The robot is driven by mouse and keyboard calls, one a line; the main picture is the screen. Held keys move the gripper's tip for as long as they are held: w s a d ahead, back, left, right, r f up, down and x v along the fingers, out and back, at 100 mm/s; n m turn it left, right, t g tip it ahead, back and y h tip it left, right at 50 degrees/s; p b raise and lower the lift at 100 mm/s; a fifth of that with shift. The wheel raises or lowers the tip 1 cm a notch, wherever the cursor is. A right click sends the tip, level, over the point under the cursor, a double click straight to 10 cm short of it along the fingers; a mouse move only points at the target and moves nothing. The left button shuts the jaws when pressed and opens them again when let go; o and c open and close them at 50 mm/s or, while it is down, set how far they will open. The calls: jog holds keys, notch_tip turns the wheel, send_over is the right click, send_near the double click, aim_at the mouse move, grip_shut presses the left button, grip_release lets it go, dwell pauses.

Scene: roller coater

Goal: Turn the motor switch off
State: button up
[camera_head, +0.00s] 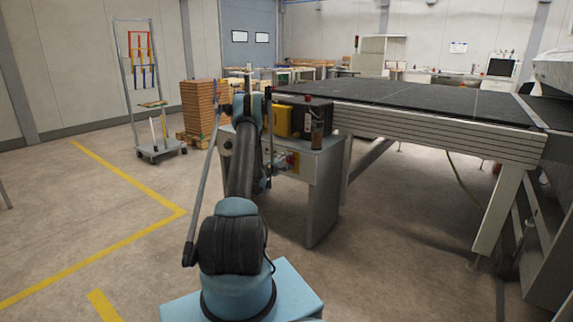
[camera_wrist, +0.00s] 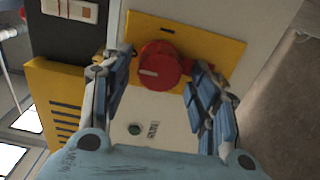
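The motor switch is a red round knob (camera_wrist: 158,68) with a pale bar mark, on a yellow plate (camera_wrist: 205,42) on a light panel. In the wrist view the fingers of my gripper (camera_wrist: 160,62) are spread, one on each side of the knob. The left finger is close to the knob's edge; a gap shows between the knob and the right finger. I cannot tell whether either finger touches it. In the head view a small red and yellow patch (camera_head: 292,162) shows on the side of the grey cabinet (camera_head: 325,195); my arm hides most of my gripper there.
A green button (camera_wrist: 134,128) with a label sits below the knob. A yellow box (camera_head: 283,120) and a dark box stand on the cabinet. The long machine table (camera_head: 440,145) lies to the right. Floor is open at left, with a wheeled rack (camera_head: 158,148) and stacked wood (camera_head: 198,108) behind.

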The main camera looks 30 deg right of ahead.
jog(key=v, duration=1.2)
dwell(0.6)
